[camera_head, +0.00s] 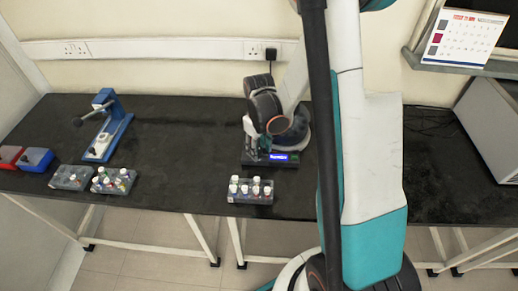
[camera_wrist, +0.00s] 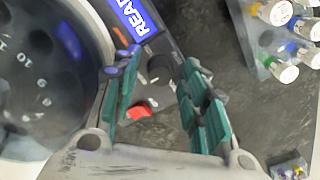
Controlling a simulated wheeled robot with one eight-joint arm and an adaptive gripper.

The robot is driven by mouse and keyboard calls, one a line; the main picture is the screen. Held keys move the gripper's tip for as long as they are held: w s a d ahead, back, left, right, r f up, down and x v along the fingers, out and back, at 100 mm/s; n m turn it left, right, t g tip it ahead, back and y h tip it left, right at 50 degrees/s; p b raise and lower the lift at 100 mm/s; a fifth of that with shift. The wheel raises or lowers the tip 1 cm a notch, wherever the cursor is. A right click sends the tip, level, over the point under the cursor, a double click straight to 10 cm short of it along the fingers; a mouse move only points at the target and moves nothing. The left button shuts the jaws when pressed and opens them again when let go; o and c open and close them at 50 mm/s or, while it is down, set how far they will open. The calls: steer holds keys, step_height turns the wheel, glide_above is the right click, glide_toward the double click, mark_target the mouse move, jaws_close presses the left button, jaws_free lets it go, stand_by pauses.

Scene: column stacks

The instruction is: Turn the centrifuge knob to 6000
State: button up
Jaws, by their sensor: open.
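The centrifuge (camera_head: 255,160) stands on the black bench, mostly hidden behind my arm. Its front panel has a lit blue display (camera_head: 279,157). In the wrist view the display (camera_wrist: 138,17) shows letters starting with "READ". A dark round knob (camera_wrist: 159,68) with pale marks beside it is on the panel, and a red switch (camera_wrist: 140,110) lies nearer. My gripper (camera_wrist: 158,76) points down at the panel with its teal-padded fingers apart, one on each side of the knob. I cannot tell whether they touch it. The knob's setting is not readable.
The numbered rotor bowl (camera_wrist: 45,75) lies left of the fingers. A rack of capped vials (camera_head: 250,191) stands in front of the centrifuge; two more racks and a blue device (camera_head: 108,135) are at left. Bare bench separates them.

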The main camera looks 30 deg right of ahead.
jaws_close()
steer(key=shift+m, duration=0.4)
steer(key=m+b, duration=0.1)
steer(key=m, duration=0.2)
steer(key=shift+m+b, duration=0.3)
steer(key=shift+m, duration=0.1)
steer(key=m+b, duration=0.1)
steer(key=m, duration=0.3)
steer(key=shift+m, duration=0.3)
steer(key=m, duration=0.4)
steer(key=shift+b, duration=0.4)
steer(key=m, duration=0.4)
steer(key=shift+m, duration=0.3)
